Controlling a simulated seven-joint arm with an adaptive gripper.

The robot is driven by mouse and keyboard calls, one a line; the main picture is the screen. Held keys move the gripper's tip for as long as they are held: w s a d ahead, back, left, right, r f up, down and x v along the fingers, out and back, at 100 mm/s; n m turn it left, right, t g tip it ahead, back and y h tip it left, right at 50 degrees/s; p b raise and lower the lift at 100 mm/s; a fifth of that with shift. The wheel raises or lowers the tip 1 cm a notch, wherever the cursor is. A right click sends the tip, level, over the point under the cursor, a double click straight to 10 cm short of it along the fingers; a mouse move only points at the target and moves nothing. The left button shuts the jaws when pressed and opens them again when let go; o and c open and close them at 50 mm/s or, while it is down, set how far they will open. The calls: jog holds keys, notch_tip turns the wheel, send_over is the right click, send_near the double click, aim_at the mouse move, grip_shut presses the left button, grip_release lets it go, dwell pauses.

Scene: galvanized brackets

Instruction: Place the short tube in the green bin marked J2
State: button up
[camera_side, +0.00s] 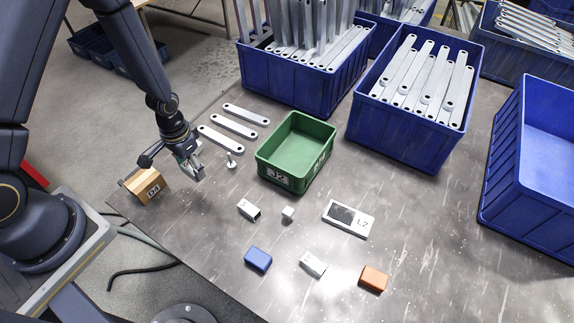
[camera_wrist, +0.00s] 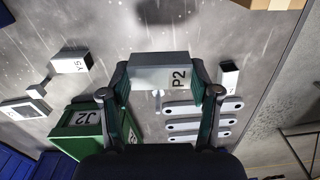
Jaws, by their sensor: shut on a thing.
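My gripper (camera_wrist: 164,98) is shut on a short grey box-section piece marked P2 (camera_wrist: 150,72), which looks like the short tube; the fingers hide its ends. In the side view, my gripper (camera_side: 194,173) holds this tube (camera_side: 198,173) above the left part of the table. The green bin (camera_side: 268,173) bears the label J2 on its front and stands to the right of my gripper. In the wrist view, the bin (camera_wrist: 76,130) is at the lower left, apart from the held piece.
Flat bars (camera_side: 234,125) and an upright bolt (camera_side: 231,160) lie between gripper and bin. A tan box marked D4 (camera_side: 145,185) is left. A grey piece with a dark end (camera_side: 249,209), a small cube (camera_side: 288,212) and an L2 plate (camera_side: 348,218) lie in front. Blue bins (camera_side: 400,132) stand behind.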

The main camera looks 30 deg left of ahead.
jog(key=w+d+r, duration=0.1)
jog(key=w+d, duration=0.2)
jog(key=w, duration=0.2)
jog(key=w+d+r+n, duration=0.1)
jog(key=w+d, duration=0.3)
jog(key=w, duration=0.2)
jog(key=w+d+r+n, duration=0.1)
jog(key=w+d, duration=0.2)
jog(key=w, duration=0.2)
jog(key=shift+w+d+r, duration=0.25)
jog(key=shift+w, duration=0.05)
send_over(286, 165)
jog(key=s, duration=0.2)
jog(key=shift+m, duration=0.4)
jog(key=f, duration=0.2)
jog(key=d+f, duration=0.1)
jog(key=f, duration=0.3)
jog(key=shift+s+d+f, duration=0.15)
jog(key=shift+d+f, duration=0.15)
jog(key=shift+f, duration=2)
jog(key=shift+f, duration=0.15)
jog(key=o, duration=1.2)
